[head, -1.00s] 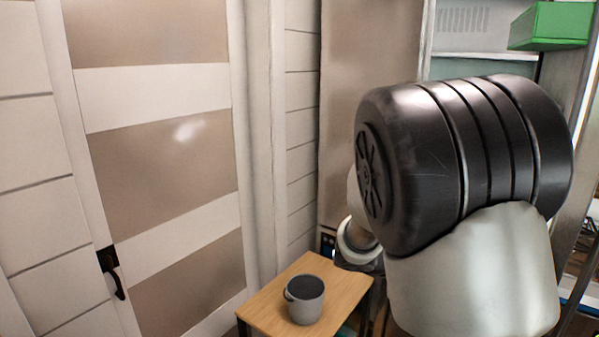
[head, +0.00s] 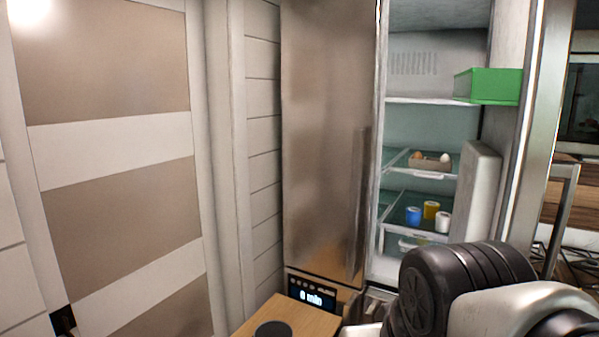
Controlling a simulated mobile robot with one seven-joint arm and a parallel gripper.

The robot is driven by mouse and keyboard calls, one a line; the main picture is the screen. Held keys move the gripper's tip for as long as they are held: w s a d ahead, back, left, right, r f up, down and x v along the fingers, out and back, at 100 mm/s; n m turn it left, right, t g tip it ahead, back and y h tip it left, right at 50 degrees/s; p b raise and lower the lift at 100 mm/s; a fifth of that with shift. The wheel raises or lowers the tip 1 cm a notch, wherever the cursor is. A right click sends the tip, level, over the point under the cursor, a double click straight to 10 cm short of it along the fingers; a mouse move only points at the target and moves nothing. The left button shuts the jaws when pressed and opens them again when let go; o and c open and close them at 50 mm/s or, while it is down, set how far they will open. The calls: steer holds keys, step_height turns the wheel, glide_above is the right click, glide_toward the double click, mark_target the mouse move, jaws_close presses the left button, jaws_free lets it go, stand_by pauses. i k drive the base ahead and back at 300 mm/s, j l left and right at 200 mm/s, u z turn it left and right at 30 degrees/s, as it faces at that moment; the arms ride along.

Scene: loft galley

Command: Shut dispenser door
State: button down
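A tall steel-fronted appliance stands ahead. Its left door (head: 325,130), with a long vertical handle (head: 360,205), looks closed. Its right side is open and shows a lit interior (head: 415,60) with shelves. A panel at the right edge (head: 540,110) looks like the swung-open door, seen nearly edge-on. No part is labelled as a dispenser, so I cannot tell for sure which door is the dispenser's. My arm fills the lower right, in front of the opening's base. My gripper is not visible; it is hidden or below the picture.
Lower down are an egg carton (head: 430,162) and several cans (head: 431,210). A "0 min" display (head: 312,297) sits low. A wooden table (head: 300,318) bears a grey mug (head: 273,329).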

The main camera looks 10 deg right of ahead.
mark_target(503, 177)
steer(key=l, duration=0.5)
steer(key=i+l+z, duration=0.1)
steer(key=l, duration=0.35)
steer(key=i+l, duration=0.1)
steer(key=l, duration=0.4)
steer(key=i+l+z, duration=0.1)
steer(key=l, duration=0.35)
steer(key=k, duration=0.4)
steer(key=i+l+z, duration=0.1)
steer(key=i+z, duration=0.25)
steer(key=k, duration=0.1)
